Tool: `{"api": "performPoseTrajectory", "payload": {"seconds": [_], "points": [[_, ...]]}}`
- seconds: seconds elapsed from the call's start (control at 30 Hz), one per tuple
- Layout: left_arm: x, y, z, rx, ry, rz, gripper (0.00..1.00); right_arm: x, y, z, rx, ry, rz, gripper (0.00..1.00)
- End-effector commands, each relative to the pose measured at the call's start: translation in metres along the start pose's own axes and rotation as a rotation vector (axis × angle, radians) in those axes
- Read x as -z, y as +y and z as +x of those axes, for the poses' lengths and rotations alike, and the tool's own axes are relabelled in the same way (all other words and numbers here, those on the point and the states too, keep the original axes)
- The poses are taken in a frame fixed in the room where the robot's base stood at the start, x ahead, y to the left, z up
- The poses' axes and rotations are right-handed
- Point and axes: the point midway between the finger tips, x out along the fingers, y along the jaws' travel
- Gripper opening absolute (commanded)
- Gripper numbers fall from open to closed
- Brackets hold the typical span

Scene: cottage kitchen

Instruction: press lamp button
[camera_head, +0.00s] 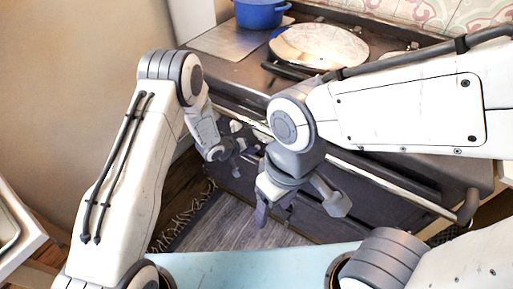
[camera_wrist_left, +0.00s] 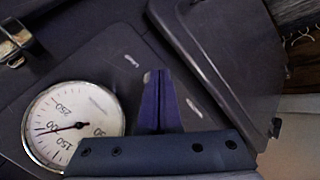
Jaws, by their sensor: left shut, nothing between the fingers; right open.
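No lamp and no lamp button can be made out in either view. My left gripper (camera_head: 246,140) is at the front of the dark range cooker (camera_head: 335,208) in the head view. In the left wrist view its dark purple fingers (camera_wrist_left: 160,102) are together with nothing between them, in front of the dark cooker panel. I cannot tell whether they touch it. My right gripper (camera_head: 300,207) is open and empty, lower and to the right of the left one, in front of the cooker.
A round white gauge (camera_wrist_left: 72,125) is on the panel left of the fingers. A metal rail (camera_head: 385,187) runs along the cooker front. A blue pot (camera_head: 260,14) and a round silver lid (camera_head: 320,46) are on top. A fringed grey rug (camera_head: 225,222) lies below.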

Motion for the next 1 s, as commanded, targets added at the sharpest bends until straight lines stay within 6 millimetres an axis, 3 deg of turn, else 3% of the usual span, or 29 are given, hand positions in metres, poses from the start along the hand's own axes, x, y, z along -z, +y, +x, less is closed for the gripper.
{"api": "performPoseTrajectory", "payload": {"seconds": [1.0], "points": [[-0.0048, -0.0051, -0.0068, 0.0, 0.0, 0.0, 0.0, 0.0003, -0.0004, -0.0055, 0.0, 0.0, 0.0, 0.64]]}}
